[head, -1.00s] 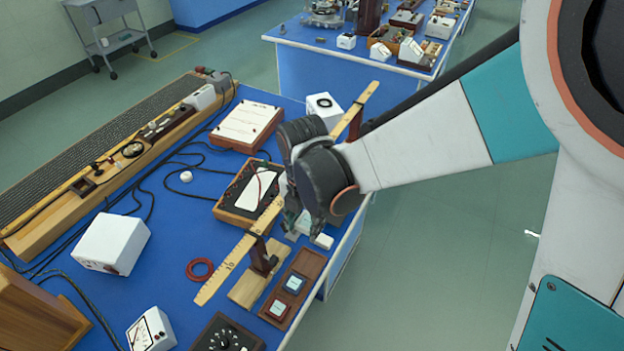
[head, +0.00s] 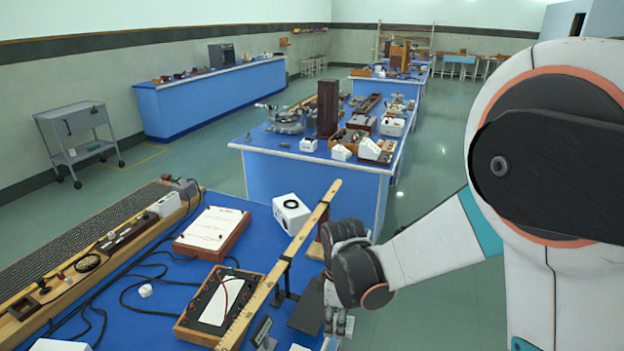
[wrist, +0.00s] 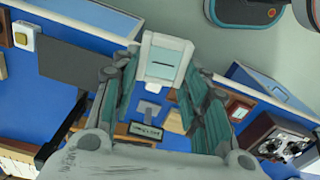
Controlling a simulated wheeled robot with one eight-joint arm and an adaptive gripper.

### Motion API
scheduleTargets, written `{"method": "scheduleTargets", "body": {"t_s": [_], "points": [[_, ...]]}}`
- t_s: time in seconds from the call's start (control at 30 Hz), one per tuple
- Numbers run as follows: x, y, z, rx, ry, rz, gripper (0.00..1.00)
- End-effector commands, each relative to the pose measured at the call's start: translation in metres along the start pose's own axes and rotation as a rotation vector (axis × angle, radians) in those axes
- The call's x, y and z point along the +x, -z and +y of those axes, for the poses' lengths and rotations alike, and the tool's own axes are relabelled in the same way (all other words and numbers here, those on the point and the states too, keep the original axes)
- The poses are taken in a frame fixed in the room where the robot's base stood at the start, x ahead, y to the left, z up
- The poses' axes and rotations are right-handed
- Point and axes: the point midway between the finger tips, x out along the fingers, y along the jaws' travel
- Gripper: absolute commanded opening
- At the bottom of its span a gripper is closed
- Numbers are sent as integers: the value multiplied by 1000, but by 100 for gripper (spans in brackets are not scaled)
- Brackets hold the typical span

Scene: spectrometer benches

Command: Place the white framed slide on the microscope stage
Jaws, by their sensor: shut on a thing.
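My gripper (head: 338,326) hangs over the right edge of the near blue bench in the head view. In the wrist view its two green-padded fingers (wrist: 163,82) are shut on the white framed slide (wrist: 166,50), a pale square with a thin dark line in its middle. The slide is held clear of the bench. In the head view I cannot make out the slide at the fingertips. I cannot pick out the microscope or its stage with certainty in either view.
A long wooden ruler (head: 290,253) runs on stands just left of my gripper. A dark plate (head: 306,311) stands close beside the fingers. A white box (head: 291,214), a wooden-framed panel (head: 213,235) and a meter box (head: 196,318) lie left. Open floor is on the right.

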Motion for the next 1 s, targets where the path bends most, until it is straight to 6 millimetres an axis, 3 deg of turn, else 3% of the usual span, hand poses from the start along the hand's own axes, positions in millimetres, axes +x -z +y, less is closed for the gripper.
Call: {"method": "scheduleTargets", "body": {"t_s": [0.3,0.5,0.7,1.0], "points": [[35,-72,42,743,0,0,18],[50,-109,58,1115,0,0,18],[56,-127,64,1302,0,0,18],[53,-130,65,1333,0,0,18]]}}
